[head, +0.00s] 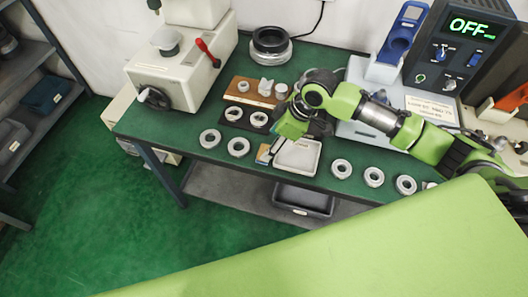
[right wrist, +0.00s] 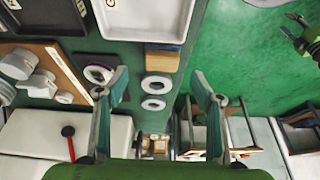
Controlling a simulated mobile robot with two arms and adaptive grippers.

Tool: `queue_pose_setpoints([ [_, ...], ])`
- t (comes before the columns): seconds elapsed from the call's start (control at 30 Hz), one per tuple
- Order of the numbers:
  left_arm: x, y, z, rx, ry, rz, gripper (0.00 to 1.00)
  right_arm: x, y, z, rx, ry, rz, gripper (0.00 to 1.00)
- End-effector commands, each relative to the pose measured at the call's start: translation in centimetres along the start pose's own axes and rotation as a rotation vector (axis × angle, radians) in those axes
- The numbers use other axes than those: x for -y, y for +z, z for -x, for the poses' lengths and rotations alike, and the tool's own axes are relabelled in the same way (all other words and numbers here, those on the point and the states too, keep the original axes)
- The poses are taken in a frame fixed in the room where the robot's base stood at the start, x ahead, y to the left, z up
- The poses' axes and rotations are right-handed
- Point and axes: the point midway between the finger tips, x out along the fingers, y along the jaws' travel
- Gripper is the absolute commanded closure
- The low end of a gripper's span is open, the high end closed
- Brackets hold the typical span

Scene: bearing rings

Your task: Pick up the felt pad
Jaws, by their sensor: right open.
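A small block, tan on one side and grey-blue on the other, looks like the felt pad. It lies on the green bench beside the white tray, in the right wrist view (right wrist: 162,57) and in the head view (head: 263,153). My right gripper (head: 284,133) is over the bench, near the tray and the block. In the right wrist view my right gripper (right wrist: 160,80) is open and empty, with its fingers apart and the block beyond the tips. A green and dark part at that view's right edge may be my left gripper (right wrist: 306,40); its jaws are unclear.
The white tray (head: 298,158) is right of the block. Metal rings (head: 238,147) lie to the left, and two more sit on a black plate (head: 246,117) behind. Further rings (head: 373,177) lie at the right. A press (head: 182,70) stands at the back left.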

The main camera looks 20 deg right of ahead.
Motion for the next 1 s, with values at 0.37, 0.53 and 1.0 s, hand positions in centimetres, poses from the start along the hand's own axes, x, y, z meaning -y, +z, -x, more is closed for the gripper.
queue_pose_setpoints([
  [0.37, 0.0, -0.1, 1.6, 0.0, 0.0, 0.0, 0.6, 0.3, 0.2, -4.6, 0.001, -0.002, 0.0, 0.39],
  [0.53, 0.0, -0.1, 1.6, 0.0, 0.0, 0.0, 0.6, 0.3, 0.3, -5.4, 0.001, 0.0, 0.002, 0.39],
  [1.0, 0.0, -0.1, 1.6, 0.0, 0.0, -0.001, 0.6, 0.3, 0.3, -5.3, 0.0, 0.0, 0.002, 0.8],
])
